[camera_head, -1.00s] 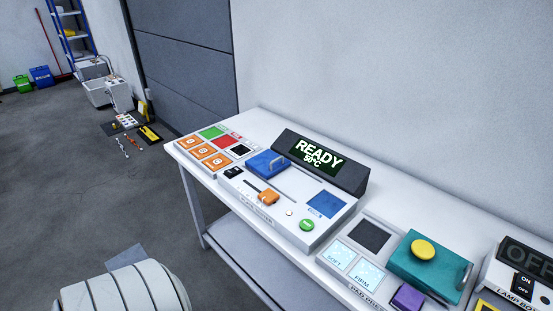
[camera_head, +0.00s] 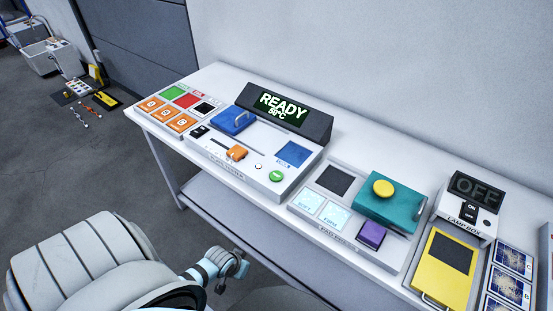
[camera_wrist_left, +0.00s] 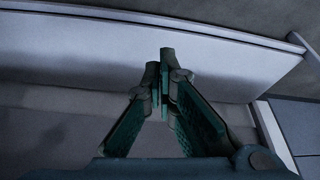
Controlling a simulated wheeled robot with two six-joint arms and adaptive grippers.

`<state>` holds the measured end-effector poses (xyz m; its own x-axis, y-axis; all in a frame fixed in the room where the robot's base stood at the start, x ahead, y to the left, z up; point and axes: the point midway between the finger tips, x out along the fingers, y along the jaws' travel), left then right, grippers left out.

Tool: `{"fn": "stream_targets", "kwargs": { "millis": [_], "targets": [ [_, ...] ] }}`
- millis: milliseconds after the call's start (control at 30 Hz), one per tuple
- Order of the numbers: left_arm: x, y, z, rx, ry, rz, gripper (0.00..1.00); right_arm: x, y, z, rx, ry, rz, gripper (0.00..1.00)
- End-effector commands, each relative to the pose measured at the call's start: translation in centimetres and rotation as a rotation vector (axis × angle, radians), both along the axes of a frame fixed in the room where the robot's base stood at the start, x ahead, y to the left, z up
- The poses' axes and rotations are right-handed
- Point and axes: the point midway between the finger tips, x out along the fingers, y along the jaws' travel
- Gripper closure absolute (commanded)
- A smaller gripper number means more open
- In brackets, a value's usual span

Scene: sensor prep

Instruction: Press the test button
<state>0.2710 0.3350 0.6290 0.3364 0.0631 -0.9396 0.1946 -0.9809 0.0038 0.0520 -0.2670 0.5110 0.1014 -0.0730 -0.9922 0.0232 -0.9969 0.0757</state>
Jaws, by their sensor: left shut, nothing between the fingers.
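The tester (camera_head: 228,150) is a white box on the bench. A round green button (camera_head: 276,176) sits at its front right corner, with lettering too small to read for certain. Its dark display (camera_head: 283,109) reads "READY 50°C". A blue block with a handle (camera_head: 233,120), an orange slider knob (camera_head: 237,152) and a blue square pad (camera_head: 294,153) are on its top. My left gripper (camera_head: 238,268) is low in front of the bench, below and left of the button and apart from it. In the left wrist view its fingers (camera_wrist_left: 165,83) are together and empty. My right gripper is not seen.
The white bench (camera_head: 357,137) stands along the wall. Left of the tester are orange tiles (camera_head: 167,113); right are a pad press (camera_head: 350,220) with a yellow knob (camera_head: 383,187) and a lamp box (camera_head: 469,208) reading "OFF". A lower shelf (camera_head: 225,205) runs under the bench.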

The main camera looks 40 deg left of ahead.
Motion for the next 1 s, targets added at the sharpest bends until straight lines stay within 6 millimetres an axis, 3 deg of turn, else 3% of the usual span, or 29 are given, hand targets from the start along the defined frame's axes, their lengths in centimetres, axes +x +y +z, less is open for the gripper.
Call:
{"fn": "stream_targets", "kwargs": {
  "millis": [33, 100, 333, 500, 600, 767, 1000],
  "targets": [
    [2.2, 0.1, 3.1, -0.014, -0.034, -0.001, 1.00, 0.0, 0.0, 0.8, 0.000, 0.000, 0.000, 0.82],
    [4.8, -0.4, 7.3, -0.048, -0.075, -0.007, 1.00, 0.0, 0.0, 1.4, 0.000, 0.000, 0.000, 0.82],
    [10.8, -2.7, 21.4, -0.159, -0.184, -0.073, 1.00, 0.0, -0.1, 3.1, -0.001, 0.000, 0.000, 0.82],
    [17.2, 0.9, 29.0, -0.295, -0.292, 0.043, 1.00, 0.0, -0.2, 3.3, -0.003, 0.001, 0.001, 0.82],
    [19.7, 2.9, 32.7, -0.367, -0.346, 0.116, 1.00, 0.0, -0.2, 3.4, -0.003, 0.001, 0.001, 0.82],
    [21.5, 4.5, 36.0, -0.432, -0.391, 0.177, 1.00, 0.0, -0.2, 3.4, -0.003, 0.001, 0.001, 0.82],
    [21.7, 4.6, 36.4, -0.443, -0.396, 0.186, 1.00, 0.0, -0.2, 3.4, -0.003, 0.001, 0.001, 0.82]
  ]
}}
